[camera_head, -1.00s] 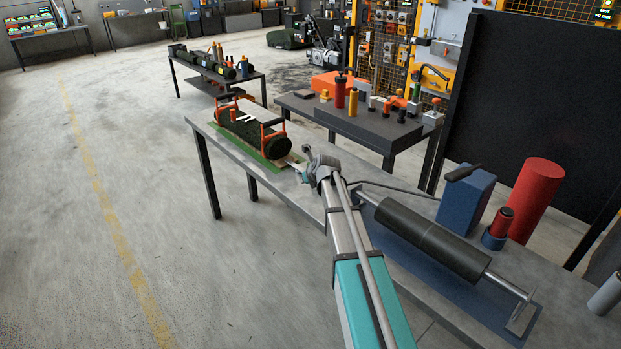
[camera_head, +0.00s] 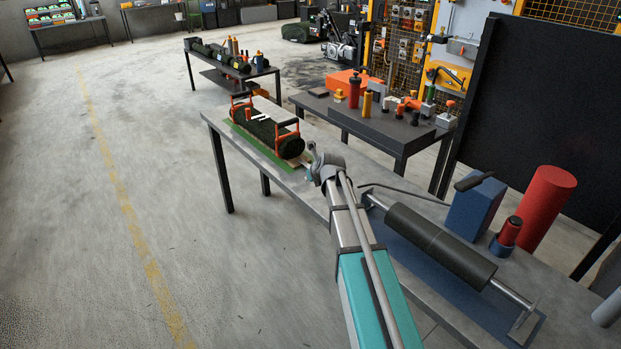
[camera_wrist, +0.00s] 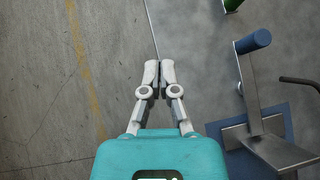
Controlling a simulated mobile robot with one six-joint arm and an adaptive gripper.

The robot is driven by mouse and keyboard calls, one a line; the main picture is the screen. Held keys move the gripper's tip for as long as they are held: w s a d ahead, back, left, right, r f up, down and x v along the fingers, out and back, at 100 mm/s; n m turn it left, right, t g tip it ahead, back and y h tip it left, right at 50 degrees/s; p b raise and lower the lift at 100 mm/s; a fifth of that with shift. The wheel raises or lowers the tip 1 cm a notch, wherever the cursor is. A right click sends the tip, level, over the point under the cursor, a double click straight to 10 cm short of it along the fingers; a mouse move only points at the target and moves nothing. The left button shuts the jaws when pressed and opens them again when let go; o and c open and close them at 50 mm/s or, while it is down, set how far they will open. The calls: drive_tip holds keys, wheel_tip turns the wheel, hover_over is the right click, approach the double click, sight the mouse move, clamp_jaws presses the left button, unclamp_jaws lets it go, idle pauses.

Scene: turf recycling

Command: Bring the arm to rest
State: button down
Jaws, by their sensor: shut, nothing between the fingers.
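My arm reaches forward over the near workbench (camera_head: 330,205) in the head view. My gripper (camera_wrist: 160,66) shows in the wrist view with its two pale fingers together and nothing between them. It points down past the bench edge, with concrete floor to the left and bench top to the right. In the head view the fingers are mostly hidden behind my arm's end.
A black roller (camera_head: 440,245) on a blue mat lies right of my arm. A blue block (camera_head: 476,203) and a red cylinder (camera_head: 541,210) stand behind it. A turf roll (camera_head: 265,131) with orange handles lies on the bench's far end. The floor at left is clear.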

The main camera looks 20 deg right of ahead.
drive_tip(key=s+a+n+g+p, duration=0.1)
drive_tip(key=s+a+n+g, duration=0.1)
drive_tip(key=s+n, duration=0.8)
drive_tip(key=s+a+f+n+g+h+p, duration=0.1)
drive_tip(key=s+a+n+g, duration=0.2)
drive_tip(key=s+n, duration=0.8)
drive_tip(key=s+a+f+n+g+p, duration=0.1)
drive_tip(key=s+a+n+g, duration=0.2)
drive_tip(key=s+n, duration=0.7)
drive_tip(key=shift+s+a+n+g+h, duration=0.25)
drive_tip(key=shift+n+g+h, duration=0.15)
drive_tip(key=shift+n, duration=1)
drive_tip(key=shift+w+d, duration=0.1)
